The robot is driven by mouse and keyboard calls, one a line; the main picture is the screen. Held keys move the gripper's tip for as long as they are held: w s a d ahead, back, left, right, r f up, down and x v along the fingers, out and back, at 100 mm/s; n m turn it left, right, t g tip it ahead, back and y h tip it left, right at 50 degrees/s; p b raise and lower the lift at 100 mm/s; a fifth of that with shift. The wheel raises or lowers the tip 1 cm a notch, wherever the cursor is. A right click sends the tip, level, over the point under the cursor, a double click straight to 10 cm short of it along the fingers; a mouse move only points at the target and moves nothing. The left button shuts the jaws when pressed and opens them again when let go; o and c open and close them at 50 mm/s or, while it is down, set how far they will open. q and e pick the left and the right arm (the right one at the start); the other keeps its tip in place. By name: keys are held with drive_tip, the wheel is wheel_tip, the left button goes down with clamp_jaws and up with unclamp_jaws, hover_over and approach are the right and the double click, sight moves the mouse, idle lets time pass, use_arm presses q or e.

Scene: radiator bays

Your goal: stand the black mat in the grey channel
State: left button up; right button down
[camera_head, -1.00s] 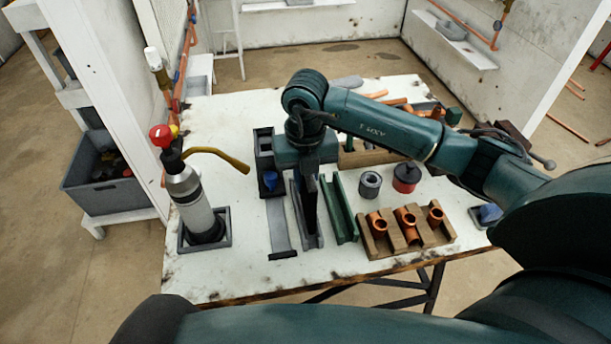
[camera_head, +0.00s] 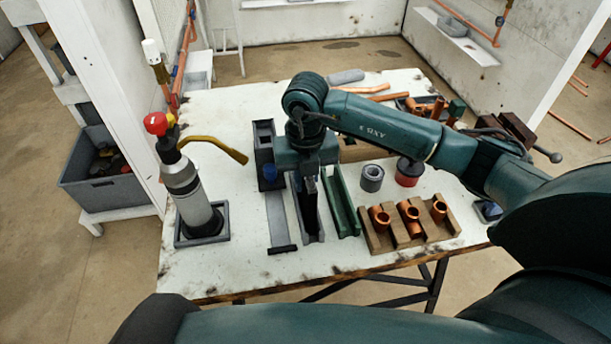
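The black mat (camera_head: 310,212) stands on edge, nearly upright, in the grey channel (camera_head: 318,238) at the middle of the table. My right gripper (camera_head: 310,182) reaches in from the right and points down over the far part of the mat. Its dark fingers line up with the mat with no gap showing, so it looks shut on the mat. The fingertips are partly lost against the black. The mat's lower edge is hidden by the channel walls. My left gripper is not in view.
A green channel (camera_head: 341,202) lies close on the right, and a flat grey strip (camera_head: 278,222) on the left. A wooden block with copper fittings (camera_head: 408,222) stands at the right. A torch bottle (camera_head: 192,195) stands in a tray at the left. The table's front left is clear.

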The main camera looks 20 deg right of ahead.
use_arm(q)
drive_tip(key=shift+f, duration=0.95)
use_arm(e)
drive_tip(key=shift+f, duration=0.55)
drive_tip(key=c, duration=1.3)
unclamp_jaws()
drive_tip(key=shift+r+p, duration=2.45)
drive_tip(key=shift+r, duration=1.25)
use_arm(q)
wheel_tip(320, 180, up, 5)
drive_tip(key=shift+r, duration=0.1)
